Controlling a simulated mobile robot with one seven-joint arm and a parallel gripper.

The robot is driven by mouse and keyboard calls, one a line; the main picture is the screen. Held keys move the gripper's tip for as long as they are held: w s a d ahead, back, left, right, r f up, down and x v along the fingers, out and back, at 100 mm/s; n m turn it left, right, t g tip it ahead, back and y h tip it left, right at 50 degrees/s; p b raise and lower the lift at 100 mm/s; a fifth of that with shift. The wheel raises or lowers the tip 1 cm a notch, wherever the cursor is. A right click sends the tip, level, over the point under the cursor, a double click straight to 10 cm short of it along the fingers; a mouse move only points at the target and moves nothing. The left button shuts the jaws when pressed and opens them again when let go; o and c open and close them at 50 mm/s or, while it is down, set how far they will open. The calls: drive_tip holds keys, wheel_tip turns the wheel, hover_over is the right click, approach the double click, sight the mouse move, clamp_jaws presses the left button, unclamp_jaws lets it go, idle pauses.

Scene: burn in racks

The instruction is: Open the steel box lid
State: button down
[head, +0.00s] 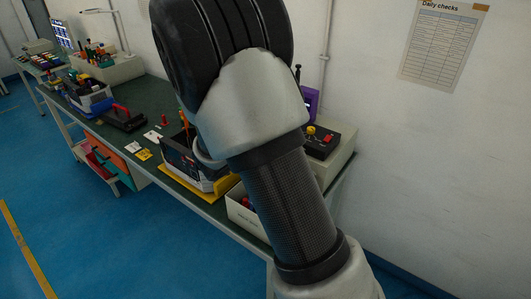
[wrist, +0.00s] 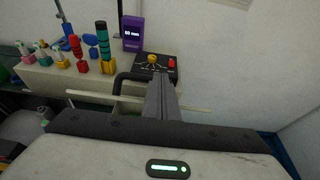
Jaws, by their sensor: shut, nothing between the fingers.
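I cannot make out a steel box lid for sure in either view. My gripper (wrist: 160,78) shows in the wrist view with its two dark fingers together and nothing held between them. Its fingertips lie in line with the lower edge of a black control panel (wrist: 172,63). A black bent handle or bar (wrist: 122,78) is just left of the fingers; what it belongs to is unclear. A pale thin rim (wrist: 90,96) passes behind the fingers. In the head view my arm covers the middle of the picture and hides my gripper and much of the bench behind it.
A long green bench (head: 150,102) runs along the wall. On it are a grey case (head: 183,160) on a yellow base and a black tray (head: 122,120). A purple display (wrist: 133,34) and coloured tools stand on a cream ledge (wrist: 60,82). The blue floor is clear at left.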

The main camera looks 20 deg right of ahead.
drive_tip(key=w+d+r, duration=0.4)
drive_tip(key=w+d, duration=0.1)
drive_tip(key=d, duration=0.2)
drive_tip(key=shift+a, duration=0.15)
idle(1.0)
